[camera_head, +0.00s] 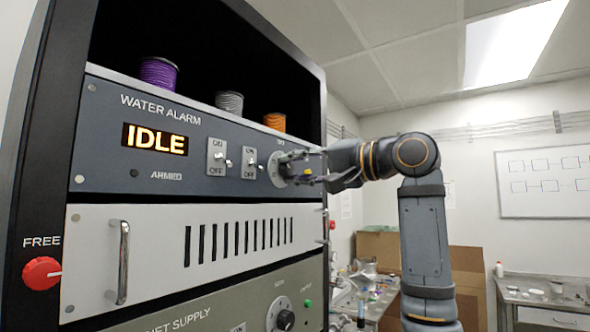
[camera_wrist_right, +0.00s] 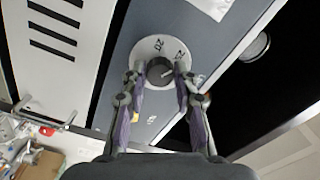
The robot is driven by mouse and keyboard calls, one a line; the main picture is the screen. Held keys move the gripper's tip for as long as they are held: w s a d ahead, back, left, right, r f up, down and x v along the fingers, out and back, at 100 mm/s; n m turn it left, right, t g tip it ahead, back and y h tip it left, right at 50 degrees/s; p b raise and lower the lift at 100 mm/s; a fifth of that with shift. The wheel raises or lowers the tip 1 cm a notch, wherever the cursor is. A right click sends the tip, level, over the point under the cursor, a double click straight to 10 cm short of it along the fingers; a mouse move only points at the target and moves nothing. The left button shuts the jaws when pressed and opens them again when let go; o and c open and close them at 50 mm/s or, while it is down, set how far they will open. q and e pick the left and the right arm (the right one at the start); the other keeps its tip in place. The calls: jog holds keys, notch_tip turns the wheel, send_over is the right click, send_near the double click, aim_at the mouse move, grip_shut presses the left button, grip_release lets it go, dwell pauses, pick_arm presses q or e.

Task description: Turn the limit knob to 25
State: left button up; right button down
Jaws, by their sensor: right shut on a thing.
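The limit knob (camera_wrist_right: 160,71) is a dark round knob on a pale dial plate (camera_wrist_right: 140,50), at the right end of the WATER ALARM panel (camera_head: 100,150). In the head view the dial (camera_head: 273,168) is partly hidden behind my right gripper (camera_head: 290,171). In the right wrist view, my right gripper (camera_wrist_right: 157,78) has a finger on each side of the knob and is shut on it. A light pointer mark shows on the knob. The printed dial numbers are too small and tilted to read surely. The display (camera_head: 155,139) reads IDLE. My left gripper is out of view.
Two toggle switches (camera_head: 217,157) (camera_head: 249,163) sit left of the dial. Purple, grey and orange spools (camera_head: 158,74) stand in the shelf above. A red FREE knob (camera_head: 42,273) is at lower left. Below are a handled white panel (camera_head: 90,250) and another knob (camera_head: 284,319).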

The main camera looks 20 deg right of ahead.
jog(key=c, duration=1)
grip_release()
jog(key=shift+d, duration=0.15)
jog(key=v, duration=1.2)
